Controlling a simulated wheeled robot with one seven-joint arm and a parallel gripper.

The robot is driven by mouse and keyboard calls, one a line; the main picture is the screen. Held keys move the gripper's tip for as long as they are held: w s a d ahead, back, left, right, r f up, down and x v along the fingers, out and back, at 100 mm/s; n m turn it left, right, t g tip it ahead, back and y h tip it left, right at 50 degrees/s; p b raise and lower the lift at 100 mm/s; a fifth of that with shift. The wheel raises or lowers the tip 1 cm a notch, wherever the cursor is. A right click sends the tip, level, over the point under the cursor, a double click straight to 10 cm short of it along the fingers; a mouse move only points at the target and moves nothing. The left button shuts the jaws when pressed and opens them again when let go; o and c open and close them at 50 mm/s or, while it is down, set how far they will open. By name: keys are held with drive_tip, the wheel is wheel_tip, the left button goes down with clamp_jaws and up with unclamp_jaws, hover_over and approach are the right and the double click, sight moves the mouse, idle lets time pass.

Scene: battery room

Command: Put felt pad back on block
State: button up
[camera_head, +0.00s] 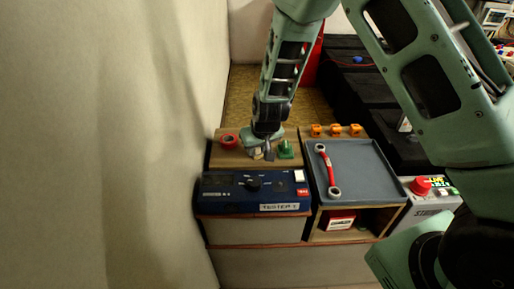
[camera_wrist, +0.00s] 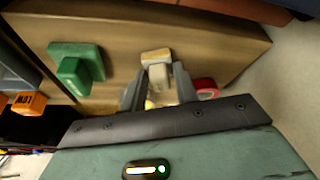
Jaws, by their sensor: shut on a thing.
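In the wrist view my gripper (camera_wrist: 161,76) has its two fingers on either side of a small pale beige piece (camera_wrist: 158,79), shut on it. This piece looks like the felt pad, though I cannot be sure. Just beyond the fingertips a tan and whitish block (camera_wrist: 156,56) is on the wooden shelf top; whether it touches the held piece I cannot tell. In the head view my gripper (camera_head: 264,150) points down over the shelf, and its fingers mostly hide the piece. A green block with a raised grip (camera_wrist: 75,68) stands apart to the left; it also shows in the head view (camera_head: 286,150).
A red ring (camera_head: 229,141) lies left of my gripper. A blue tester box (camera_head: 254,190) stands in front. A grey tray (camera_head: 351,166) with a red-handled wrench (camera_head: 327,170) is to the right, with several orange clips (camera_head: 335,130) behind. The wall is close on the left.

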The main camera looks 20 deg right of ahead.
drive_tip(key=shift+f, duration=0.15)
drive_tip(key=o, duration=0.9)
drive_tip(key=p+v, duration=0.2)
drive_tip(key=v, duration=1)
drive_tip(key=s+a+r+n+g+y, duration=0.15)
drive_tip(key=s+a+r, duration=0.25)
drive_tip(key=s, duration=0.4)
drive_tip(key=s+a+r+n+g, duration=0.25)
drive_tip(key=s+a, duration=0.25)
drive_tip(key=s, duration=0.3)
drive_tip(key=s+r+n, duration=0.1)
drive_tip(key=s, duration=0.3)
drive_tip(key=s+d+r+n+h, duration=0.1)
drive_tip(key=s, duration=0.3)
drive_tip(key=s+d+r, duration=0.1)
drive_tip(key=s, duration=0.3)
drive_tip(key=shift+s+d+r+n+g, duration=0.2)
drive_tip(key=shift+s+r+n+g, duration=0.1)
drive_tip(key=shift+r+n, duration=0.1)
